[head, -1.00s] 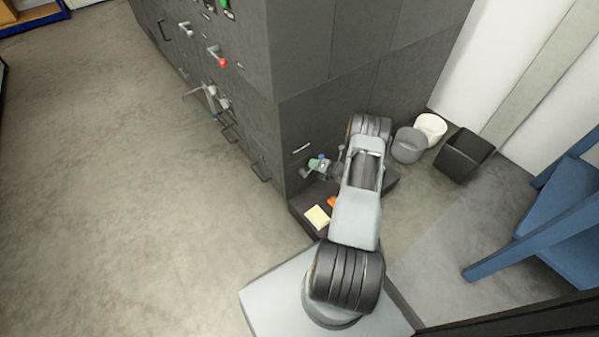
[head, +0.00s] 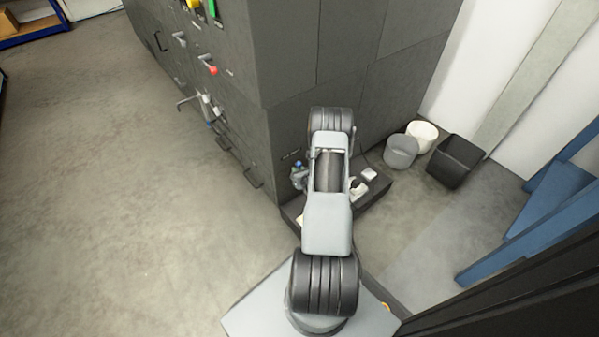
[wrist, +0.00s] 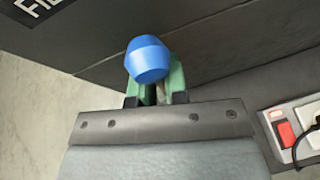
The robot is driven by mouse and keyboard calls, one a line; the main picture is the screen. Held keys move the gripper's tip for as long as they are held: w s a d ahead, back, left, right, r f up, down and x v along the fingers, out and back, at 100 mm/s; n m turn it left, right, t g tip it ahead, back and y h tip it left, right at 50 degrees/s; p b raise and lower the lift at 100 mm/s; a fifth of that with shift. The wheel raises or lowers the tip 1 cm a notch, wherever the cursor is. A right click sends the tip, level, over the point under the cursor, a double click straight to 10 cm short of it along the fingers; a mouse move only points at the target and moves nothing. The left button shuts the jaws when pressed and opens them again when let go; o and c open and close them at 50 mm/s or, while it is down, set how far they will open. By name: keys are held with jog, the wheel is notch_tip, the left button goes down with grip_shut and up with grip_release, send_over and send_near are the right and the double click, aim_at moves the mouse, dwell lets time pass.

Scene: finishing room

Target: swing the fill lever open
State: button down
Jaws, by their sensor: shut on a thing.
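In the wrist view a blue knob (wrist: 148,59), which looks like the end of the fill lever, stands at the tips of my gripper (wrist: 157,88). The green fingers are closed around it just below the knob. The rest of the lever is hidden behind the fingers and the palm. A label starting "FIL" (wrist: 32,8) is on the dark panel at the upper left. In the head view the blue knob (head: 298,164) shows small beside my arm, close to the cabinet's front corner. My arm covers most of the gripper there.
The dark cabinet (head: 300,70) carries other handles, including a red-knobbed lever (head: 213,70). A low dark ledge (head: 372,190) with small items lies beside my arm. Bins (head: 456,160) stand at the right. The floor at left is clear.

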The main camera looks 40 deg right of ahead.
jog(key=shift+a+n+h, duration=0.25)
jog(key=shift+n+h, duration=0.05)
dwell(0.5)
jog(key=c, duration=1.2)
grip_release()
jog(key=shift+a, duration=0.1)
jog(key=shift+o, duration=0.2)
jog(key=p+v, duration=0.4)
jog(key=v, duration=0.9)
jog(key=shift+s+r, duration=0.15)
jog(key=shift+s, duration=0.2)
jog(key=shift+a, duration=0.1)
